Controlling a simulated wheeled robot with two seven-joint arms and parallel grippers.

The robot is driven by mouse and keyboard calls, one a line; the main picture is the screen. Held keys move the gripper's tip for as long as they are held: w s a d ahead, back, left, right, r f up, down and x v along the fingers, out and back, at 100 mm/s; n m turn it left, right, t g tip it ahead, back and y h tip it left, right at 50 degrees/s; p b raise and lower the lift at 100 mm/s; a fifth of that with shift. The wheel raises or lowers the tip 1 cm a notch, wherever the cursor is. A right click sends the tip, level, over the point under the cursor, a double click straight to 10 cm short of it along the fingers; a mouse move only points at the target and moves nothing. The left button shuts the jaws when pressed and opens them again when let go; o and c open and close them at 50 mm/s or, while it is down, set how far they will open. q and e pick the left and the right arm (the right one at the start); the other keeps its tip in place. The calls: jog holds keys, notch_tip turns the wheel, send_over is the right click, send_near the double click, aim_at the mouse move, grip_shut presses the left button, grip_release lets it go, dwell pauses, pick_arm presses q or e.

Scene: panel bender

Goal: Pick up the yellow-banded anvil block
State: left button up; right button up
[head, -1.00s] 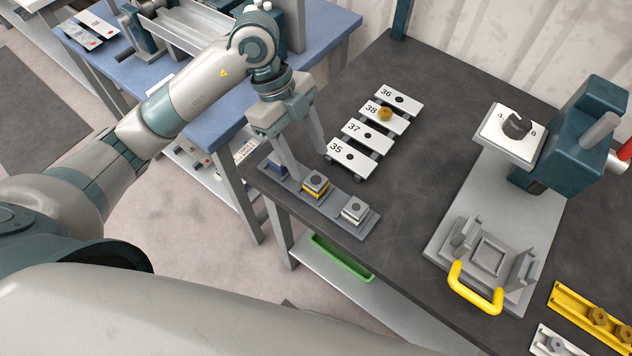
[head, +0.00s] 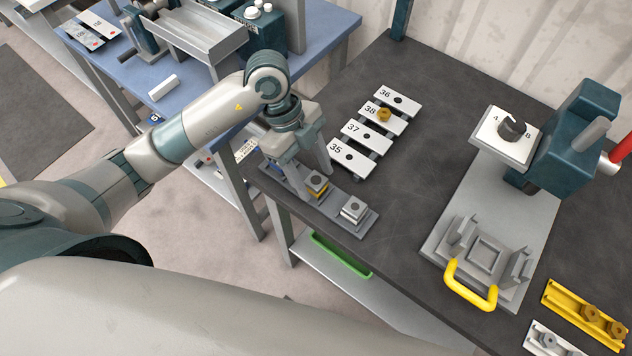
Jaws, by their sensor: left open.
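The yellow-banded anvil block (head: 317,186) sits in the middle of a grey rack (head: 336,209) at the dark table's front left edge. It is a grey block with a yellow band and a dark spot on top. My left gripper (head: 315,185) is open and pointing down at the block, its fingers low around or just beside it. I cannot tell whether they touch it. A plain pale block (head: 354,210) stands at the rack's right end. The blue-marked block at the left end is mostly hidden behind the gripper. My right gripper is not in view.
A press fixture (head: 485,255) with a yellow handle (head: 470,287) stands to the right. The table between is clear.

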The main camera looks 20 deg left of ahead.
pick_arm(q)
jog(key=shift+c, duration=0.7)
grip_shut()
